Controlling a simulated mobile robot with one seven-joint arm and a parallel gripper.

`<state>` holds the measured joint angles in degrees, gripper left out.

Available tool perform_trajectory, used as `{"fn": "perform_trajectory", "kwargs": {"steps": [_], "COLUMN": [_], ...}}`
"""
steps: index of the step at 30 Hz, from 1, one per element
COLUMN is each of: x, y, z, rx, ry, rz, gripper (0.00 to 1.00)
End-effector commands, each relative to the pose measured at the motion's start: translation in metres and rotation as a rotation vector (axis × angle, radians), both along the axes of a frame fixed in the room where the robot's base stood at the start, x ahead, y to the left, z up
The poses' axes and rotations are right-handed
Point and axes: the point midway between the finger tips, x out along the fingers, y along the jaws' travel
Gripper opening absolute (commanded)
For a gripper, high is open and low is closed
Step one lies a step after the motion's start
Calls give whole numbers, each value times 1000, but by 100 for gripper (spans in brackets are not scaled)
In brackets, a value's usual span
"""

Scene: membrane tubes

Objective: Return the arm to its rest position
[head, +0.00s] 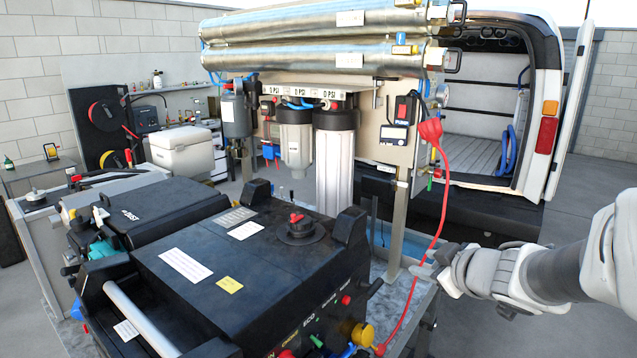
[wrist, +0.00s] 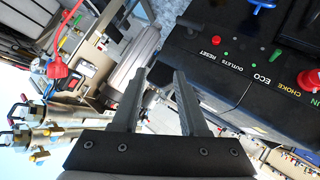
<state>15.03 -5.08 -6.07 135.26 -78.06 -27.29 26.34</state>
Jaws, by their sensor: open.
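My arm comes in from the right edge in the head view, with my gripper (head: 425,268) pointing left toward the black machine's right end. The wrist view shows my gripper (wrist: 161,74) with its two grey fingers apart and nothing between them. The silver membrane tubes (head: 318,42) lie across the top of the rack, well above my gripper. They also show at the lower left of the wrist view (wrist: 82,112). The black machine (head: 235,270) carries a control panel with coloured knobs, close beside the fingers in the wrist view.
A red cable (head: 440,203) hangs from a red plug (head: 431,130) down past my gripper. Filter housings (head: 334,160) stand under the tubes. An open van (head: 545,110) stands behind at the right. Open paved floor (head: 590,190) lies around my arm.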

Motion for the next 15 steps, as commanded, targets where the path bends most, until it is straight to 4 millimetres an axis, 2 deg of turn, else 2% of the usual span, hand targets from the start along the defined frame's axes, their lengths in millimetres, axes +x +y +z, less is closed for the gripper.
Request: {"fn": "perform_trajectory", "kwargs": {"steps": [3, 7, 11, 15], "x": [-11, -39, -79, -130], "y": [-17, -31, -30, -10], "z": [24, 34, 29, 11], "rx": [-21, 2, 62, 159], "ry": [-39, -14, 70, 217], "rz": [-193, -386, -535, -628], "gripper": [43, 43, 43, 43]}}
